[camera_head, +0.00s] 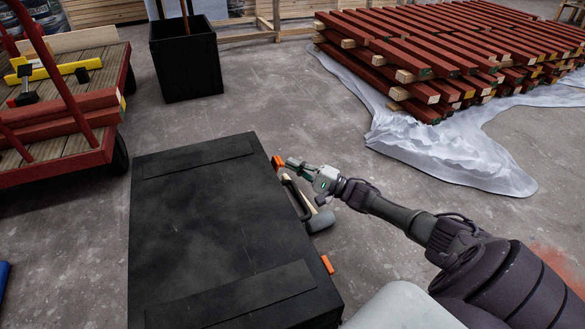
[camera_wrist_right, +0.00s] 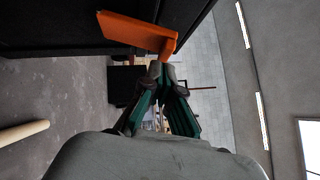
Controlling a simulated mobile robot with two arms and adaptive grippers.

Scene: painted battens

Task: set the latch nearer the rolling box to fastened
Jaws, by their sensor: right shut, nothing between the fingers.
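A large black case (camera_head: 215,235) lies in front of me, with two orange latches and a handle (camera_head: 297,198) on its right side. The far latch (camera_head: 278,163) is nearer the black open-topped box (camera_head: 187,65); the near latch (camera_head: 327,264) is closer to me. My right gripper (camera_head: 290,163) is shut and empty, with its tips just right of the far latch. In the right wrist view an orange latch (camera_wrist_right: 140,33) stands out from the dark case with a bent lip, just beyond the shut fingertips (camera_wrist_right: 160,72). Contact cannot be told. My left gripper is not in view.
A mallet (camera_head: 319,221) lies on the floor beside the handle. A red cart (camera_head: 60,165) with battens and tools stands at the left. Red battens (camera_head: 440,50) are stacked on a pale sheet (camera_head: 440,155) at the back right. The concrete floor between is clear.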

